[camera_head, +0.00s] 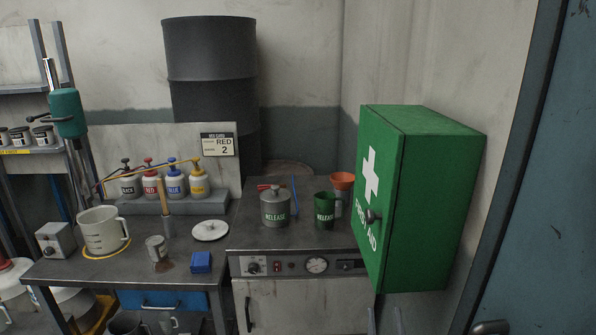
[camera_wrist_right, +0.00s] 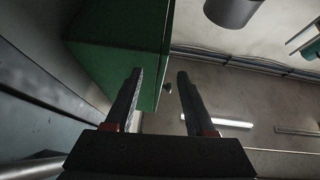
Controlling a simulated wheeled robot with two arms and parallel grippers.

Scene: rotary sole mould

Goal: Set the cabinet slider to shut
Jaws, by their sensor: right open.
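A grey metal cabinet (camera_head: 290,300) stands in the middle of the head view, with a control strip along its top front edge. A small dark slider (camera_head: 350,264) sits at the right end of that strip, right of a round gauge (camera_head: 317,265). Its setting is too small to read. My right gripper (camera_head: 384,310) shows only as two grey fingertips at the bottom, below the green box and to the right of the slider. In the wrist view the right gripper (camera_wrist_right: 160,72) is open and empty, with the green box just beyond its fingers. My left gripper is not in view.
The green first aid box (camera_head: 435,200) juts out above and right of the slider. A release tin (camera_head: 275,209) and green mug (camera_head: 325,211) stand on the cabinet top. A bench (camera_head: 110,272) with bottles is at left. A blue door (camera_head: 545,200) is at right.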

